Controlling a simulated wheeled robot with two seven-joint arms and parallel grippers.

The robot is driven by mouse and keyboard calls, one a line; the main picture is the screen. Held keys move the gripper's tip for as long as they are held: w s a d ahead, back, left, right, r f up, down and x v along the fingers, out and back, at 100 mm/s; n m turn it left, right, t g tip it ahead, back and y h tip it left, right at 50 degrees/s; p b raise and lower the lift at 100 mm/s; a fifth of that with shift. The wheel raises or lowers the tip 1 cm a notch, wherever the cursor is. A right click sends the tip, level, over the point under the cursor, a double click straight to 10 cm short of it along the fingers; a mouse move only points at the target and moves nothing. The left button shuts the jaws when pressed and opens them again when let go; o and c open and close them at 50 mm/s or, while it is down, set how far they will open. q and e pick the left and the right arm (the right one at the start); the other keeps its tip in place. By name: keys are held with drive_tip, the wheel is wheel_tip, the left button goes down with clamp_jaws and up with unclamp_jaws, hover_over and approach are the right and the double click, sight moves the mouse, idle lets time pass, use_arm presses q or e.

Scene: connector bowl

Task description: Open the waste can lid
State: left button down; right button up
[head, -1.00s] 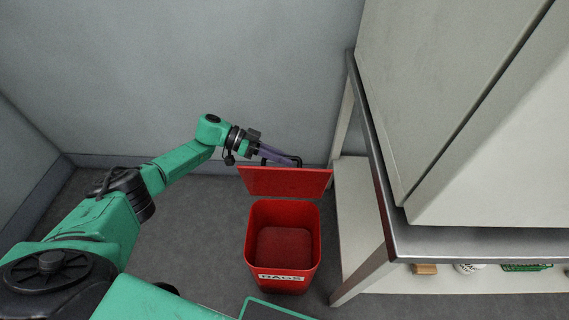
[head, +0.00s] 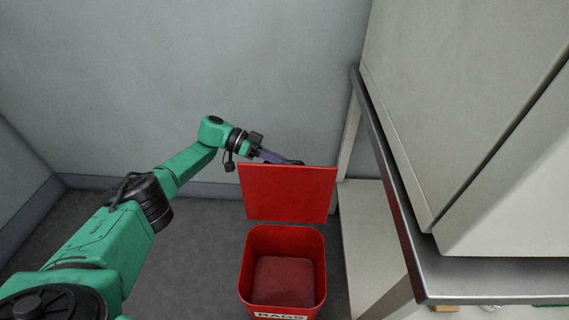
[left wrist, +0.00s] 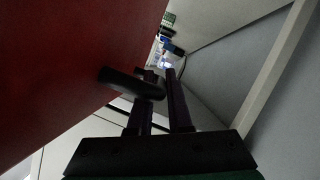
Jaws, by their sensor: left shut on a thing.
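The red waste can (head: 283,268) stands on the floor with its mouth open and a "RAGS" label on its front. Its red lid (head: 288,194) is raised to a steep, near upright angle at the back of the can. My left gripper (head: 284,160) is behind the lid's top edge, its fingertips partly hidden by it. In the left wrist view, the purple fingers (left wrist: 160,100) are shut on the dark lid handle (left wrist: 130,83), beside the lid's red face (left wrist: 70,65). My right gripper is not in view.
A metal-topped table (head: 410,262) with a large pale cabinet (head: 455,110) on it stands close at the right. Small items lie on its lower shelf (head: 375,240). A grey wall (head: 290,70) is behind the can. Bare floor (head: 195,255) lies to the left.

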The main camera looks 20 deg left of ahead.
use_arm(q)
drive_tip(key=c, duration=0.8)
unclamp_jaws()
drive_tip(key=shift+c, duration=0.2)
drive_tip(key=shift+a, duration=0.1)
drive_tip(key=b+v, duration=0.2)
drive_tip(key=v, duration=0.5)
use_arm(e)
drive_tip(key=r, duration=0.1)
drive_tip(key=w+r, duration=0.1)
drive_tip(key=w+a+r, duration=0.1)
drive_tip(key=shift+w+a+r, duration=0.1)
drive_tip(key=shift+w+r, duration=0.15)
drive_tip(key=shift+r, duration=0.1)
use_arm(q)
drive_tip(key=shift+a+r, duration=0.1)
